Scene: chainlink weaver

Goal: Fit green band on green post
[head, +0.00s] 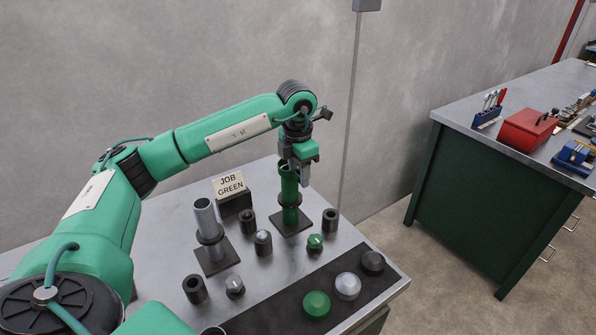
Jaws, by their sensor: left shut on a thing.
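The green post (290,215) stands upright on a dark square base, with a dark collar partway up. My right gripper is not in view.
A grey post (204,217) stands to the left. Several dark sleeves, a green hex piece (315,242) and a silver one (235,286) stand around. Round caps, one green (316,304), lie on a dark strip. A JOB GREEN sign (229,185) stands behind.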

